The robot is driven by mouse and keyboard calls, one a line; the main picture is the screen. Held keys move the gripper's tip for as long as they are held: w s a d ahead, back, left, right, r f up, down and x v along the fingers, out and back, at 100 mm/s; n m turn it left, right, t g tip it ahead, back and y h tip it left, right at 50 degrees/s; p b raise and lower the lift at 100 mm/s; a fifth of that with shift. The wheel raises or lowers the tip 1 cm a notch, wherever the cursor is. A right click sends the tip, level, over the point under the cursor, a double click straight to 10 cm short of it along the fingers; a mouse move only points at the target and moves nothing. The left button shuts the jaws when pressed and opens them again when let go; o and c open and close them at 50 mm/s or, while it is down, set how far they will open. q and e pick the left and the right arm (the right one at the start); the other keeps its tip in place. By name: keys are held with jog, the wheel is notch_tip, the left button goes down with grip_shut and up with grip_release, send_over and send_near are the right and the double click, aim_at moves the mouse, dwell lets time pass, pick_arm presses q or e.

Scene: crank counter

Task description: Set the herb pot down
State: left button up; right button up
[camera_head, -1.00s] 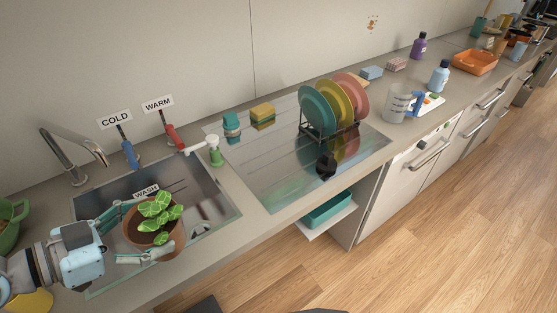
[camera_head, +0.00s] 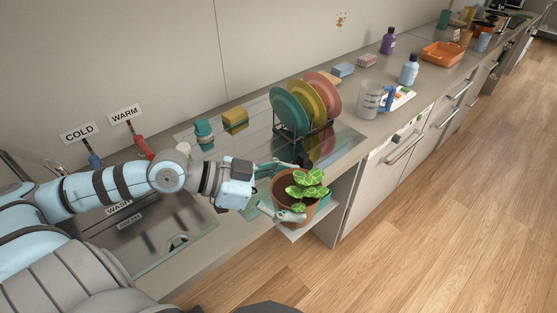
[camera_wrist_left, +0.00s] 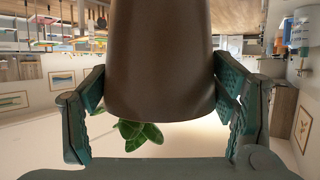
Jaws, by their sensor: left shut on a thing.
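The herb pot (camera_head: 297,205) is a terracotta pot with dark soil and green-and-white leaves. It is upright in the head view, near the counter's front edge, in front of the dish rack. My left gripper (camera_head: 283,190) is shut around the pot, one finger on each side. In the left wrist view the brown pot (camera_wrist_left: 160,60) fills the middle between the two teal fingers, with leaves below it. Whether the pot's base touches anything is hidden. My right gripper is not in view.
A rack of colored plates (camera_head: 303,110) stands on the glossy drainboard (camera_head: 238,150) behind the pot. The sink lies left, partly behind my arm. A measuring jug (camera_head: 369,99) and a blue bottle (camera_head: 409,69) stand farther right. An open shelf shows below the counter.

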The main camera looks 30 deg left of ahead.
pick_arm(q)
jog(key=w+a+r+n+t+y+b, duration=0.25)
jog(key=w+a+n+y, duration=0.35)
jog(key=w+a, duration=0.4)
jog(key=w+a+r+n+t+y+b, duration=0.25)
jog(key=w+a+n+y, duration=0.45)
jog(key=a, duration=0.5)
jog(key=shift+m+h, duration=0.5)
jog(key=shift+m, duration=0.2)
jog(key=f+b, duration=0.1)
jog(key=f, duration=0.5)
jog(key=f+b, duration=0.1)
jog(key=f, duration=1.3)
jog(key=shift+w+a+b, duration=0.15)
jog(key=shift+w+b, duration=0.25)
jog(key=o, duration=1.5)
jog(key=shift+r, duration=0.1)
